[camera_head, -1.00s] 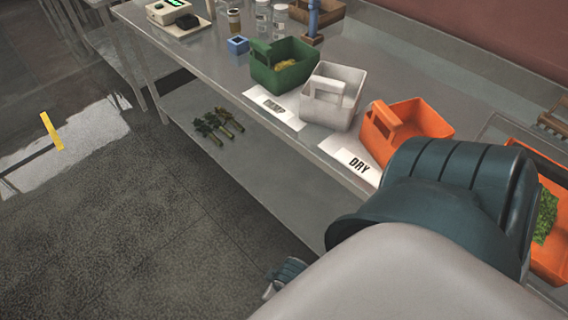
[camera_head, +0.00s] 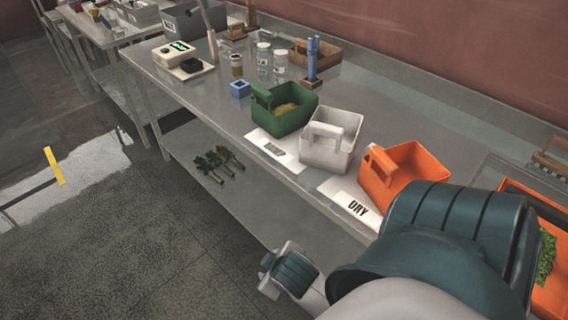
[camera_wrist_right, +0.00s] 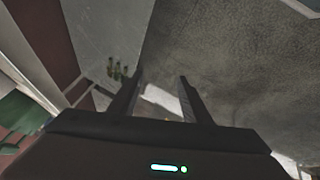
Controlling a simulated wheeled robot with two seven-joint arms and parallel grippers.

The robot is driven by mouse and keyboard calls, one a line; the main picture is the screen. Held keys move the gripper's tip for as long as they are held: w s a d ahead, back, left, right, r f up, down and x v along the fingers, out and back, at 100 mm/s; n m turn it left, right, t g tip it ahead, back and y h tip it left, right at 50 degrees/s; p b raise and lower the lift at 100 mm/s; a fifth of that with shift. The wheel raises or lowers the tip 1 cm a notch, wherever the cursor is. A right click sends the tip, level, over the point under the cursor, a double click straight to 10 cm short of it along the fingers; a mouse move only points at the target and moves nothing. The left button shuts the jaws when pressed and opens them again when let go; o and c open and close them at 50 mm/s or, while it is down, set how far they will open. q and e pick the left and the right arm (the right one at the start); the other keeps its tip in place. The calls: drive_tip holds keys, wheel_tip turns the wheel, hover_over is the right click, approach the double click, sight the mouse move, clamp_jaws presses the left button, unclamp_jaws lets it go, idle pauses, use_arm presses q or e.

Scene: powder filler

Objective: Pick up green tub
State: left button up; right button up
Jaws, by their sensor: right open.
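The green tub (camera_head: 284,116) stands upright on the metal bench in the head view, its handle on the near left side and yellowish pieces inside. A white card lies in front of it. My right arm covers the lower right of the head view, and its wrist end shows low, in front of the bench and away from the tub. In the right wrist view my right gripper (camera_wrist_right: 160,79) is open, with nothing between its fingers and floor behind. A blurred green patch sits at that view's left edge; I cannot tell if it is the tub. My left gripper is not in view.
A white tub (camera_head: 331,146) stands close to the right of the green tub, then an orange tub (camera_head: 425,167). Green bunches (camera_head: 219,165) lie on the lower shelf.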

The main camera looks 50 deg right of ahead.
drive_tip(key=w+d+r+n+t+h, duration=0.5)
drive_tip(key=w+d+r+h, duration=0.6)
drive_tip(key=w+d+r, duration=1)
drive_tip(key=w+d, duration=0.3)
drive_tip(key=w, duration=0.1)
drive_tip(key=shift+r+t, duration=0.25)
drive_tip(key=shift+t, duration=0.05)
drive_tip(key=shift+d, duration=0.1)
